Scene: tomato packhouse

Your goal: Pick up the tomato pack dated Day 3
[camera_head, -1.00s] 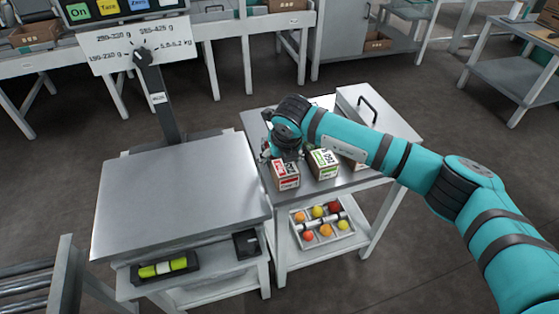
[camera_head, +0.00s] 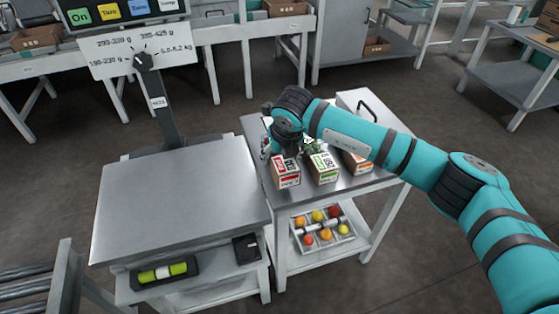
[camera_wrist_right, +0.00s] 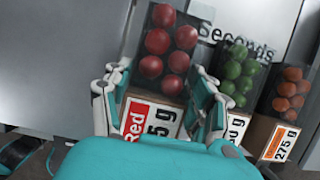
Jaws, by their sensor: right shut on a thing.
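My right gripper (camera_head: 281,150) is shut on the red-labelled tomato pack (camera_head: 286,175) at the front left of the small side table. In the right wrist view the fingers of this gripper (camera_wrist_right: 158,80) flank that pack (camera_wrist_right: 150,115), a clear top of red tomatoes over a carton marked "Red". To its right stand a green-tomato pack (camera_head: 324,170) and an orange-tomato pack (camera_head: 357,163), the latter partly behind my arm. The wrist view shows both, the green one (camera_wrist_right: 234,80) and the orange one (camera_wrist_right: 284,110). I cannot read a day on any pack. My left gripper is not in view.
A bare metal platform (camera_head: 180,195) with a display column stands left of the side table (camera_head: 345,187). A grey box with a black handle (camera_head: 368,110) sits behind the packs.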

